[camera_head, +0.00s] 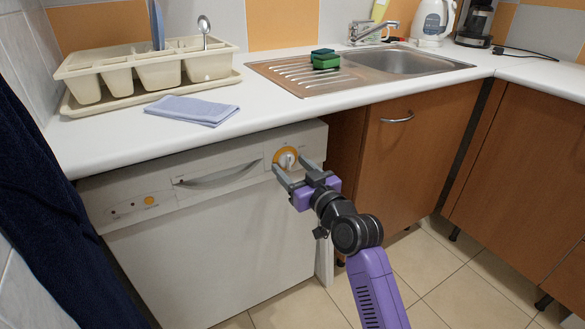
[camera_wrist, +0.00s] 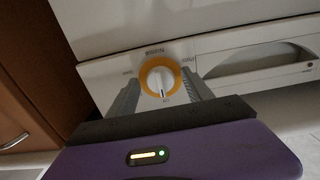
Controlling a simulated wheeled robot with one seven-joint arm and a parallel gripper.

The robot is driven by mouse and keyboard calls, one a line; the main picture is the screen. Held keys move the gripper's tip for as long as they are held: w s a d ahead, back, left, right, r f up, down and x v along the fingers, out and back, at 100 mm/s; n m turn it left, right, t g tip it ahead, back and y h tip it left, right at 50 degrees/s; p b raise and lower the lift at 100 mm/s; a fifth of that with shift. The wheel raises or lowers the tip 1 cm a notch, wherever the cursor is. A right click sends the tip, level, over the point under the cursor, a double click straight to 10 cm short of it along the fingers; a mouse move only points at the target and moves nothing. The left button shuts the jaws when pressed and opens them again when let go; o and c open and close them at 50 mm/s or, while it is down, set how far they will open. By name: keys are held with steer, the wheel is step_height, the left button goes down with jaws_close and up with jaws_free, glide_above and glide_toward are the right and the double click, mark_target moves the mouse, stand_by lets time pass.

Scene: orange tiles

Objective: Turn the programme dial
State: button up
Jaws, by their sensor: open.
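The programme dial (camera_head: 286,159) is a white knob on an orange ring at the right end of the dishwasher's front panel (camera_head: 222,171). My gripper (camera_head: 293,172) is open in front of the dial. In the wrist view my gripper's fingers (camera_wrist: 163,92) stand to the left and right of the knob. I cannot tell whether either finger touches it.
The panel has a recessed handle (camera_head: 222,175) and an orange button (camera_head: 149,200) further left. The worktop (camera_head: 150,130) overhangs above, bearing a dish rack (camera_head: 150,70), a blue cloth (camera_head: 193,109) and sponges (camera_head: 324,59). A wooden cupboard (camera_head: 400,150) stands to the right.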

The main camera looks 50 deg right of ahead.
steer(key=p+v, duration=0.1)
steer(key=v, duration=0.6)
steer(key=shift+s, duration=0.4)
steer(key=shift+a+r, duration=0.1)
steer(key=s+a+f+n+g+y, duration=0.1)
steer(key=s+a+f+y, duration=0.15)
steer(key=s+a, duration=0.7)
steer(key=s+a+f+n+g+y, duration=0.1)
steer(key=s+a+f, duration=0.35)
steer(key=s, duration=0.85)
steer(key=s+a+f+n+g+y, duration=0.1)
steer(key=s+a+f+y, duration=0.1)
steer(key=s+a, duration=0.8)
step_height(320, 180, up, 24)
steer(key=d+p, duration=0.1)
steer(key=p, duration=2.3)
steer(key=shift+r+h, duration=0.15)
steer(key=shift+h, duration=0.1)
